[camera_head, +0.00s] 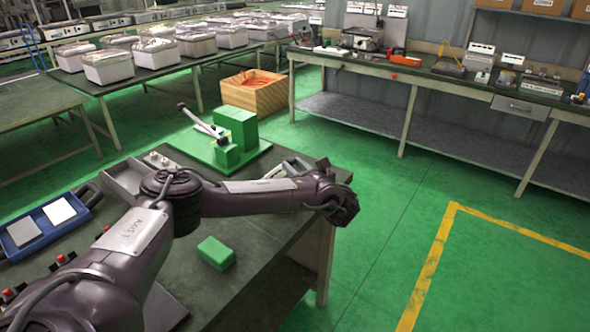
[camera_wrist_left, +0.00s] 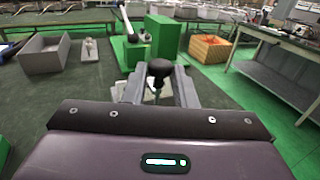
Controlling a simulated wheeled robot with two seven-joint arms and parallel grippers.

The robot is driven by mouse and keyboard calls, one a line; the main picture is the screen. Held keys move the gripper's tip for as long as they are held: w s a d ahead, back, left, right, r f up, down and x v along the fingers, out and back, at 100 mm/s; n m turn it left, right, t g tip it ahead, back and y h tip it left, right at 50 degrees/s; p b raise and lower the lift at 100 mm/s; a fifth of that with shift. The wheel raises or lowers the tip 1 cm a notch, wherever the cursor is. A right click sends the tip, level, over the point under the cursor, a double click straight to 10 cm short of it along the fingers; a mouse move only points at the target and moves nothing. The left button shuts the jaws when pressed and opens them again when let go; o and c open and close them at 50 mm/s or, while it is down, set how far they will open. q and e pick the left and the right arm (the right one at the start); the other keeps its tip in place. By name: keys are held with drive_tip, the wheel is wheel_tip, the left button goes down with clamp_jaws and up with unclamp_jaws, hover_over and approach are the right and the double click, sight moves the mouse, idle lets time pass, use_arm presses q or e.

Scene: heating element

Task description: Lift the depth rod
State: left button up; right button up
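My left arm reaches over the table to the right in the head view, with its gripper (camera_head: 342,205) near the table's right corner. In the left wrist view the grey fingers (camera_wrist_left: 160,88) are apart. A black rounded knob on a short stem (camera_wrist_left: 159,69), perhaps the top of the depth rod, shows between them. I see no clear contact. A small dark tip (camera_head: 322,163) shows just behind the wrist in the head view. A green fixture (camera_head: 236,128) with a white lever (camera_head: 205,124) stands further back; it also shows in the left wrist view (camera_wrist_left: 161,38). My right gripper is not in view.
A green block (camera_head: 216,253) lies on the near table (camera_head: 262,240). A grey open box (camera_wrist_left: 45,54) and a blue tray (camera_head: 20,232) are to the left. A wooden crate (camera_head: 254,93) stands on the floor behind. The floor to the right is clear.

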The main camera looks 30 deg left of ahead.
use_arm(q)
drive_tip(key=shift+o, duration=1.2)
drive_tip(key=shift+r, duration=0.1)
drive_tip(key=shift+o, duration=0.4)
drive_tip(key=shift+s+d+f, duration=0.25)
drive_tip(key=shift+d, duration=0.2)
drive_tip(key=b+v, duration=0.1)
drive_tip(key=v, duration=0.6)
drive_tip(key=shift+r, duration=0.2)
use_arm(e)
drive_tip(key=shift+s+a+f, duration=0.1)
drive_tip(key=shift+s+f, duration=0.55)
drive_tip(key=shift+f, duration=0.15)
